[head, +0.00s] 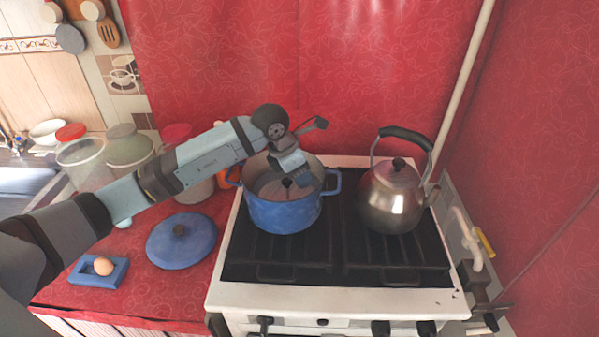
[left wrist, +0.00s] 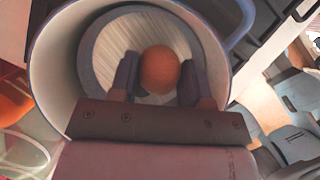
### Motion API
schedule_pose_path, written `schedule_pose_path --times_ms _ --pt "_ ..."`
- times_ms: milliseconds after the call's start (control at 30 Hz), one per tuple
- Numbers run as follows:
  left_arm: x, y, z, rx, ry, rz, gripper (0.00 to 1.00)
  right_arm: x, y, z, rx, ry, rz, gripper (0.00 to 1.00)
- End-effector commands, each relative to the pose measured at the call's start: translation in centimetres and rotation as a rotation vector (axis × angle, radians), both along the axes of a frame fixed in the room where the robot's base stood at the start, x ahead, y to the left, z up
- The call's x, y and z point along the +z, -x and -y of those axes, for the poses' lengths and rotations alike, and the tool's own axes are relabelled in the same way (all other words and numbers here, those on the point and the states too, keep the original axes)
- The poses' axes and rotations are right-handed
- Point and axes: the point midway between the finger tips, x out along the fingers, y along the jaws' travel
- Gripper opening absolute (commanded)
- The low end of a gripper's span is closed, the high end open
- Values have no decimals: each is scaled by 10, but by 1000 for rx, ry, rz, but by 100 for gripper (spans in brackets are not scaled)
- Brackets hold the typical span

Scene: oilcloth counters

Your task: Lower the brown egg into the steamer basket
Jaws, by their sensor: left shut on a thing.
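The brown egg (left wrist: 160,70) is between the two fingers of my left gripper (left wrist: 159,80) in the left wrist view. The gripper is shut on it. Beneath it a round, pale grey, ridged disc, seemingly the steamer basket (left wrist: 103,48), lies inside a pot. In the head view my left gripper (head: 290,181) reaches down into the mouth of the blue pot (head: 283,215) on the stove, and the egg there is hidden. I cannot tell whether the egg touches the basket. My right gripper is not in view.
A steel kettle (head: 393,200) stands right of the pot on the stove (head: 330,295). A blue lid (head: 181,240) lies on the red counter to the left. A blue holder (head: 118,272) bears another egg (head: 103,266). Lidded jars (head: 84,160) stand behind my left arm.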

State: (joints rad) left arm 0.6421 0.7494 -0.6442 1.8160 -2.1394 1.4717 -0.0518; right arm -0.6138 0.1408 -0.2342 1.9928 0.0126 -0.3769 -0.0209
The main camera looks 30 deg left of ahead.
Motion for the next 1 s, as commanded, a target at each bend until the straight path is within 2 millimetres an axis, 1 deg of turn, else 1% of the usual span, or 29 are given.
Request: schedule_pose_path --times_ms 767,967,1000 --pt "-13 0 0 0 0 0 36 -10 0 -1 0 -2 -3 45" --pt "-12 0 0 0 0 0 36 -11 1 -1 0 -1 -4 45" --pt "-12 0 0 0 0 0 48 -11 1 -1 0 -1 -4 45"
